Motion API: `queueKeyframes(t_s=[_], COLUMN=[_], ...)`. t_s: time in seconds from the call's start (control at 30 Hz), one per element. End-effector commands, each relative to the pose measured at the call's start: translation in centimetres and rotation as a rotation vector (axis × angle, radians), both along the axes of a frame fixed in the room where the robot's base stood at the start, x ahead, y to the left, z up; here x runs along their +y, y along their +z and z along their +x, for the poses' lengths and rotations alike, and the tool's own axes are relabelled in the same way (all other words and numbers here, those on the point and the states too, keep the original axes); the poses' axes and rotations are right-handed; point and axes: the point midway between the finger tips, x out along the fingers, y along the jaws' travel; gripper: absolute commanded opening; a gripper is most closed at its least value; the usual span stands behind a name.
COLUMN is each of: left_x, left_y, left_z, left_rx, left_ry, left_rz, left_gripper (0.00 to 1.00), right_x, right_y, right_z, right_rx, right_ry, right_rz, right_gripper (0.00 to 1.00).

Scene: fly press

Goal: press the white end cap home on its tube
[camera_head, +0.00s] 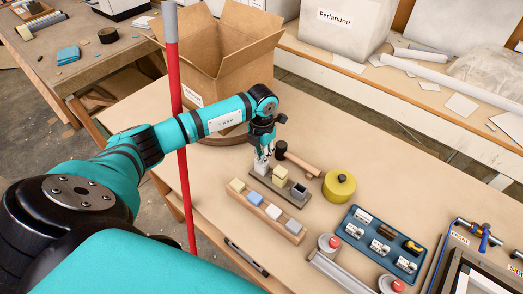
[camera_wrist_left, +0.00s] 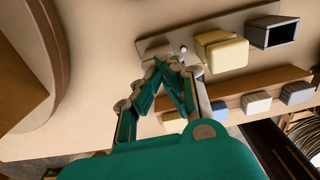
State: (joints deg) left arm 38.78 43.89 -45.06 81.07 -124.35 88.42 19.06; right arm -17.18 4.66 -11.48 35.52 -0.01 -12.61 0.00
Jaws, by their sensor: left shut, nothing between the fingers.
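A narrow grey base (camera_head: 262,183) on the table carries a row of tubes. At its far left end a whitish piece (camera_head: 261,168) shows just under my left gripper (camera_head: 265,157); I cannot tell cap from tube there. A yellow-capped tube (camera_head: 280,173) stands in the middle, and an open grey tube (camera_head: 299,191) at the right end. In the left wrist view my left gripper (camera_wrist_left: 170,62) is shut and empty, its fingertips together over the base end, beside the yellow-capped tube (camera_wrist_left: 221,51). The fingers hide what lies directly beneath; contact is unclear. My right gripper is out of view.
A wooden rack (camera_head: 247,208) with yellow, blue and pale blocks lies in front of the base. A yellow disc (camera_head: 339,187) and a blue tray (camera_head: 362,246) are to the right. A red pole (camera_head: 181,130) stands left.

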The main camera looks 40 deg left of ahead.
Motion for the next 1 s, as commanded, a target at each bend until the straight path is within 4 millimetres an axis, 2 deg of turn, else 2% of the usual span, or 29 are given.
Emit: queueKeyframes(t_s=[0.43,0.73,1.0], left_x=[0.0,0.0,0.0], left_y=[3.5,4.5,6.6], left_z=[0.0,0.0,0.0], left_rx=[0.0,-0.001,-0.001], left_ry=[0.0,0.0,0.0], left_rz=[0.0,0.0,0.0], left_gripper=[0.0,0.0,0.0], right_x=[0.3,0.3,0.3], right_y=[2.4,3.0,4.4], right_z=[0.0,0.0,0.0], right_rx=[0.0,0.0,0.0], right_ry=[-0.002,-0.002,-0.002], right_rz=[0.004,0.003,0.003], right_gripper=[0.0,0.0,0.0])
